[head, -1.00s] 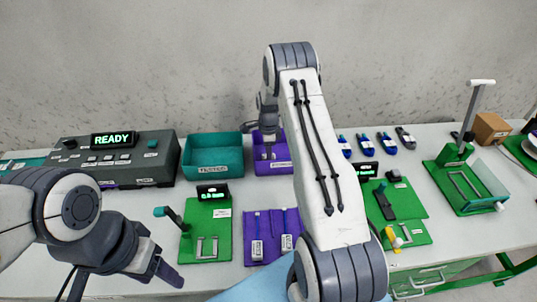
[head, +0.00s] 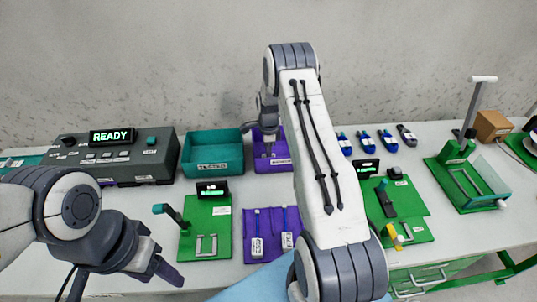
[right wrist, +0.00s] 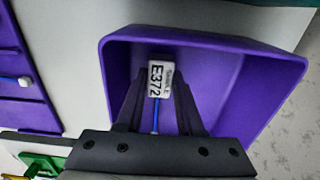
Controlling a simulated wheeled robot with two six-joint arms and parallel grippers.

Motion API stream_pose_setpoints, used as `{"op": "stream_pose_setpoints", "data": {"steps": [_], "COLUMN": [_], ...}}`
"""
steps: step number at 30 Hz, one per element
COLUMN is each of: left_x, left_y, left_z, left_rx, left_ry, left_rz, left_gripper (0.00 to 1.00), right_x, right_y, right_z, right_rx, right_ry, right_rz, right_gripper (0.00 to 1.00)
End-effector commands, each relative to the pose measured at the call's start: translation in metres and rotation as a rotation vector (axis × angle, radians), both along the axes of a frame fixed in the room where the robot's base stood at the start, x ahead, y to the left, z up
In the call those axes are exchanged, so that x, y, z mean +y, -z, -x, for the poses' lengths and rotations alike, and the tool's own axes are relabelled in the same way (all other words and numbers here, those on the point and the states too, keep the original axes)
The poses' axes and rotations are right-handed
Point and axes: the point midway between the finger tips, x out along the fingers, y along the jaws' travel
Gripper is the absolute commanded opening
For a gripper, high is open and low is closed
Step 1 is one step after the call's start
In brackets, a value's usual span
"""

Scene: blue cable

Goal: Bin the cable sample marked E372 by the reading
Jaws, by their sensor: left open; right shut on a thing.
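My right gripper (right wrist: 163,100) is shut on the cable sample marked E372 (right wrist: 158,80), whose white tag and short blue cable show between the fingers. It is over the purple bin (right wrist: 215,45), with the bin's walls around the tag in the right wrist view; I cannot tell whether the sample touches the floor. In the head view the right arm reaches over the table to this purple bin (head: 285,166), and the sample is too small to make out. My left gripper (head: 162,272) is open and empty at the lower left.
A teal bin (head: 212,153) stands left of the purple one. A grey console (head: 117,158) reads READY. A purple board (head: 272,222) holds two tagged samples. Green fixtures (head: 205,230) stand beside it and further right. Several blue items (head: 365,141) lie at the back.

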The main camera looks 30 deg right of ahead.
Motion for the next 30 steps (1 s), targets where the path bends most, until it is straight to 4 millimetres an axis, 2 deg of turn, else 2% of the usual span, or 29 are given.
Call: {"op": "stream_pose_setpoints", "data": {"steps": [21,22,24,25,30], "left_x": [0.0000,0.0000,0.0000,0.0000,0.0000], "left_y": [0.0055,0.0055,0.0055,0.0055,0.0055], "left_z": [0.0000,0.0000,0.0000,0.0000,0.0000], "left_rx": [0.000,0.000,0.000,0.000,0.000], "left_ry": [0.000,0.000,0.000,0.000,0.000], "left_rz": [0.000,0.000,0.000,0.000,0.000], "left_gripper": [0.60,0.60,0.60,0.60,0.60], "right_x": [-0.0001,0.0000,0.0000,0.0000,0.0000], "right_y": [0.0077,0.0077,0.0077,0.0077,0.0077], "right_z": [-0.0002,-0.0001,-0.0001,-0.0001,-0.0001], "right_rx": [0.000,0.000,0.000,0.000,0.000], "right_ry": [0.000,0.000,0.000,0.000,0.000], "right_rz": [0.000,0.000,0.000,0.000,0.000], "right_gripper": [0.00,0.40,0.67,0.71,0.71]}}
